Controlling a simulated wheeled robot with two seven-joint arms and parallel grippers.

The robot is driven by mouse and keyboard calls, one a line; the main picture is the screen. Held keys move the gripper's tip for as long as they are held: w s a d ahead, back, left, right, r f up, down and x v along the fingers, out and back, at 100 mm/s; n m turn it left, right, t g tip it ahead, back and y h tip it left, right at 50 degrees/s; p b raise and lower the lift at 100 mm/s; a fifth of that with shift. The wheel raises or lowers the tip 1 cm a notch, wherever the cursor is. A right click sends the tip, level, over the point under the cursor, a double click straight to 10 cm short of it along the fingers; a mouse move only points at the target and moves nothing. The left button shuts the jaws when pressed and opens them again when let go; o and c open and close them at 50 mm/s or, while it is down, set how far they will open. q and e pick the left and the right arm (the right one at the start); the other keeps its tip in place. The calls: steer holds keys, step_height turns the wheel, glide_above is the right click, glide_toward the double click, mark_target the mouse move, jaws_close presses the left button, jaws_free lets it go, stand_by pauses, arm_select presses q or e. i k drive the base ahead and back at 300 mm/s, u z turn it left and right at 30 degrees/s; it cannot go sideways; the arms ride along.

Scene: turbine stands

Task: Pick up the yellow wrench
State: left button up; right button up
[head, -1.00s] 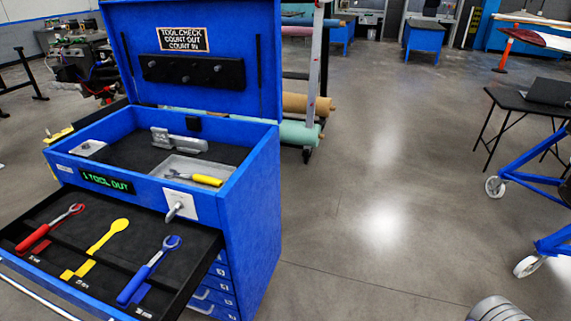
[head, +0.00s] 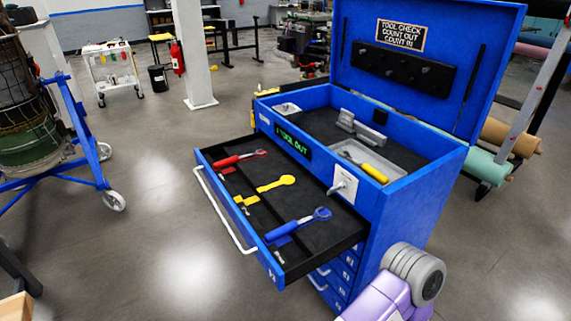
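A yellow-handled wrench (head: 373,172) lies in a shallow grey tray (head: 396,166) in the open top of the blue tool chest (head: 420,215). Its grey head points to the left. In the pulled-out drawer (head: 347,234), a flat yellow wrench-shaped patch (head: 276,184) lies between a red wrench (head: 238,159) and a blue wrench (head: 298,226). A purple and grey link of my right arm shows at the lower right, in front of the chest. Neither of my grippers is in view.
The chest's green display (head: 293,144) reads "1 TOOL OUT". Its lid (head: 420,100) stands open. A grey metal tool (head: 359,130) lies in the top compartment. A blue wheeled stand (head: 75,165) is at the left. Floor between it and the drawer is clear.

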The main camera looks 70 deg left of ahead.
mark_target(379, 177)
steer(key=u, duration=1.65)
steer(key=i, duration=0.1)
